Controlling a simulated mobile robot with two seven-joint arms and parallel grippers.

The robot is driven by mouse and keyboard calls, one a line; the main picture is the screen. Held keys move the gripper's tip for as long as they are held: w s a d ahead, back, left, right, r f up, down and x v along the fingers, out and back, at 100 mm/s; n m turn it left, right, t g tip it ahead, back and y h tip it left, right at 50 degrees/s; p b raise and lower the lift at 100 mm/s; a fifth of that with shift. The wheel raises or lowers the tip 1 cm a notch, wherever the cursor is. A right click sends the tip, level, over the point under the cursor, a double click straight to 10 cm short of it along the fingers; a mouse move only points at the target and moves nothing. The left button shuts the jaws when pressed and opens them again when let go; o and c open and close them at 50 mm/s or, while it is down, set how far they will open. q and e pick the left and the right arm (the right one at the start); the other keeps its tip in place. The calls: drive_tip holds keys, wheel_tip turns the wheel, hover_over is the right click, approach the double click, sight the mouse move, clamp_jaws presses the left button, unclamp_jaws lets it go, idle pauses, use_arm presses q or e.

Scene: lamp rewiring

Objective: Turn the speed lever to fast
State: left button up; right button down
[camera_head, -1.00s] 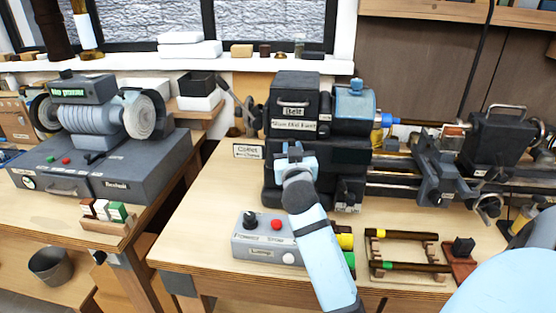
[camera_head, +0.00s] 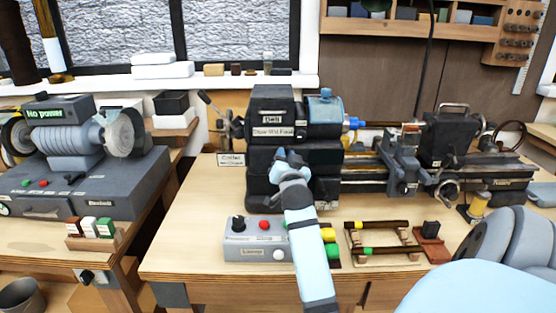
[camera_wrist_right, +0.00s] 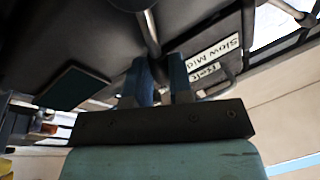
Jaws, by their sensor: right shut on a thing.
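The lathe headstock (camera_head: 262,185) is a dark block on the wooden bench. Its speed label, "Slow Mid Fast" (camera_head: 273,132), is on the front, under the "Belt" label (camera_head: 272,119). My right gripper (camera_head: 287,157) is at the headstock front, just below the speed label. In the right wrist view its two blue fingers (camera_wrist_right: 163,78) are shut on a dark rod, which looks like the speed lever (camera_wrist_right: 150,35). The speed label (camera_wrist_right: 214,52) shows beside it, upside down. The gripper hides most of the lever in the head view, so its exact setting cannot be told. My left gripper is not in view.
The lathe bed and carriage (camera_head: 400,165) extend right. A bench grinder (camera_head: 70,150) stands left.

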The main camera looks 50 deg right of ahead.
drive_tip(key=shift+s+d+f+m+h, duration=0.1)
drive_tip(key=shift+s+d+m+h, duration=0.15)
drive_tip(key=shift+m, duration=0.45)
drive_tip(key=shift+s+d+f+m+h, duration=0.15)
drive_tip(key=shift+s+m+h, duration=0.1)
drive_tip(key=shift+m, duration=0.45)
drive_tip(key=c, duration=1)
unclamp_jaws()
drive_tip(key=shift+d, duration=0.1)
drive_tip(key=shift+f, duration=0.2)
